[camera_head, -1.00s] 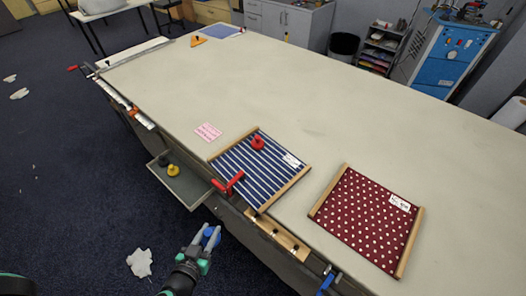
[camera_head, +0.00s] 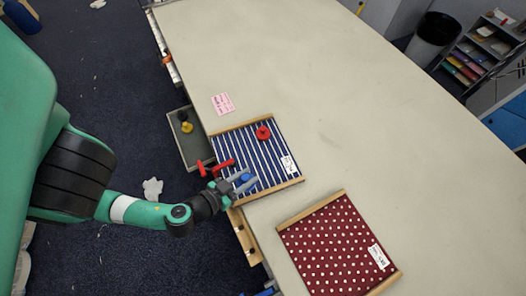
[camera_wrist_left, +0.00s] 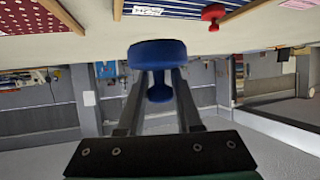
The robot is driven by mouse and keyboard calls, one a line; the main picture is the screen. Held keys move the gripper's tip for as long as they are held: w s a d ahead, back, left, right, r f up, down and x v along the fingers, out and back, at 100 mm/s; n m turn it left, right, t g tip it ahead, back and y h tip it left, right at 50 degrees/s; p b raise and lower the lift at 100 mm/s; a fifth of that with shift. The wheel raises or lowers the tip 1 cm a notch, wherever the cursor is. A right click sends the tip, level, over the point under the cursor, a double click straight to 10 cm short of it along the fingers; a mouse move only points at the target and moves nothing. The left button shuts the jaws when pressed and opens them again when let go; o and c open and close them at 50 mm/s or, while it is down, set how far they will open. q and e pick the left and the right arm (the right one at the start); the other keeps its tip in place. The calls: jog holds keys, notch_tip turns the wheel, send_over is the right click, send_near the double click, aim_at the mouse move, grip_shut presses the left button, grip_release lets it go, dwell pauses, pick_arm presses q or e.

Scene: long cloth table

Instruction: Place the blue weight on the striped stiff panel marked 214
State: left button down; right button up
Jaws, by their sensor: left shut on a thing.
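The blue weight (camera_head: 244,178) is held by its narrow part between the fingers of my left gripper (camera_head: 236,182). It also shows in the left wrist view (camera_wrist_left: 158,55), with its wide base facing away from the gripper. In the head view it overlaps the near part of the blue-and-white striped panel (camera_head: 233,146); in the wrist view the panel (camera_wrist_left: 185,6) appears apart from it. A white label (camera_head: 289,165) is on the panel's right side; its writing is too small to read. My right gripper is not in view.
A red weight (camera_head: 263,132) stands on the striped panel's far part. A red clamp (camera_head: 218,166) is at the table edge beside my gripper. A dotted maroon panel (camera_head: 335,250) lies to the right. A side tray (camera_head: 192,153) holds yellow and black weights.

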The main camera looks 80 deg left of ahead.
pick_arm(q)
jog(key=f+b, duration=0.1)
jog(key=b, duration=0.1)
jog(key=w+a+f+b, duration=0.1)
jog(key=b, duration=0.1)
jog(key=shift+a, duration=0.1)
jog(key=shift+w+a+r, duration=0.3)
jog(key=shift+a+r, duration=0.05)
jog(key=shift+r, duration=0.1)
jog(key=w+a+f, duration=0.2)
jog(key=w+a+f+p, duration=0.1)
jog(key=w+a+f, duration=0.1)
jog(key=w+f, duration=0.1)
jog(key=w+a+f, duration=0.2)
jog(key=w, duration=0.1)
jog(key=shift+a+f+p, duration=0.35)
jog(key=shift+f, duration=0.05)
jog(key=shift+w+a, duration=0.1)
jog(key=f+b, duration=0.2)
jog(key=f, duration=0.1)
jog(key=f+b, duration=0.1)
jog(key=b, duration=0.1)
jog(key=shift+w+a+f, duration=0.15)
jog(key=shift+w+a, duration=0.1)
jog(key=shift+w, duration=0.05)
jog(key=c, duration=0.6)
grip_release()
